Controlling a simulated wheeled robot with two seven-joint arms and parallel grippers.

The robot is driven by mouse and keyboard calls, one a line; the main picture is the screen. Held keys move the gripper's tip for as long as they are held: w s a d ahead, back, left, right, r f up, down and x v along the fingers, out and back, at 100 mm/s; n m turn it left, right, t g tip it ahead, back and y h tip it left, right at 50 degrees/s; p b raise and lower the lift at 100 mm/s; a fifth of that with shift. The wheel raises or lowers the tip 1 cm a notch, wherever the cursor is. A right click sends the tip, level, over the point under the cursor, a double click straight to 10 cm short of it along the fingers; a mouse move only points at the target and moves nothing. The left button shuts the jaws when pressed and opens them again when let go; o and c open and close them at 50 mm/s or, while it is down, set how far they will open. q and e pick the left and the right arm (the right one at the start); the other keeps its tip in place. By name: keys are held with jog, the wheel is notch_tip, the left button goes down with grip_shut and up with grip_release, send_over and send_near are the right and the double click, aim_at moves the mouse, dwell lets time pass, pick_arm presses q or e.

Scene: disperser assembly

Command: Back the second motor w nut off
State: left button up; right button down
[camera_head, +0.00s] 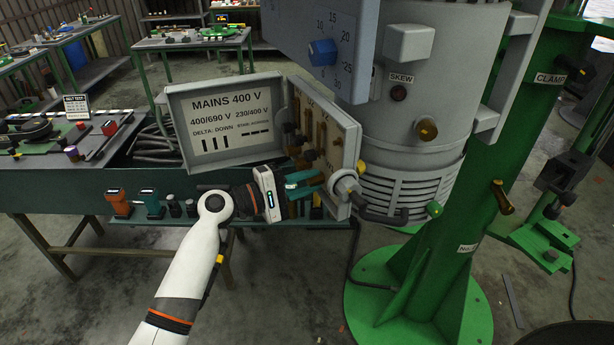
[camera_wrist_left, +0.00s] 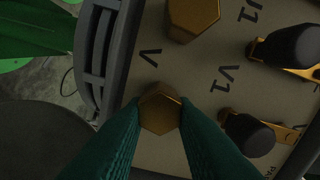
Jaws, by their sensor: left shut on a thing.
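The motor's terminal box (camera_head: 347,137) stands open on the side of the grey motor, with brass terminals inside. My left gripper (camera_head: 318,182) reaches into its lower part from the left. In the left wrist view the teal fingers (camera_wrist_left: 160,120) are shut on a brass hex nut (camera_wrist_left: 160,110), one finger on each side. A second brass hex nut (camera_wrist_left: 192,18) is above it, apart from the fingers. Letters V and V1 show on the pale board (camera_wrist_left: 190,70); no W label is readable beside the held nut. My right gripper is not in view.
Two black-capped terminals with brass strips, the upper (camera_wrist_left: 290,45) and lower (camera_wrist_left: 250,135), sit right of the fingers. The box lid (camera_head: 225,118) hangs open to the left. A cable gland (camera_head: 345,184) and green stand (camera_head: 425,285) are close on the right.

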pick_arm(q)
jog(key=shift+n+p, duration=0.3)
jog(key=shift+n, duration=0.4)
jog(key=o, duration=1)
jog(key=shift+a, duration=0.15)
jog(key=shift+s+a+f, duration=0.1)
jog(key=shift+s+a, duration=0.05)
jog(key=shift+a, duration=0.15)
jog(key=b+v, duration=0.5)
jog(key=v, duration=0.6)
